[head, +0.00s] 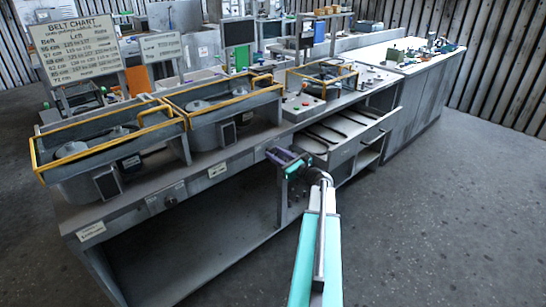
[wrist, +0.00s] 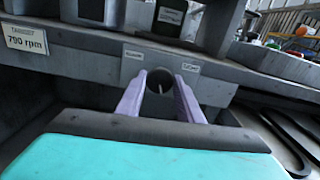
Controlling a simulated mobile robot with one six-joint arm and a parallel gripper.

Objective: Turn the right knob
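The right knob (wrist: 160,82) is a dark round dial with a thin pale pointer line, on the grey front face of the bench. In the wrist view my gripper (wrist: 161,76) has its two purple fingers on either side of the knob. The fingertips are very close to its left and right edges; I cannot tell whether they press on it. In the head view my gripper (head: 285,158) is at the bench front and hides the right knob. Another knob (head: 170,201) sits farther left on the same front.
Two grey blower units with yellow-edged frames (head: 240,98) stand on the bench (head: 130,208). An open drawer (head: 350,138) juts out right of my gripper. The floor (head: 430,220) at the right is clear.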

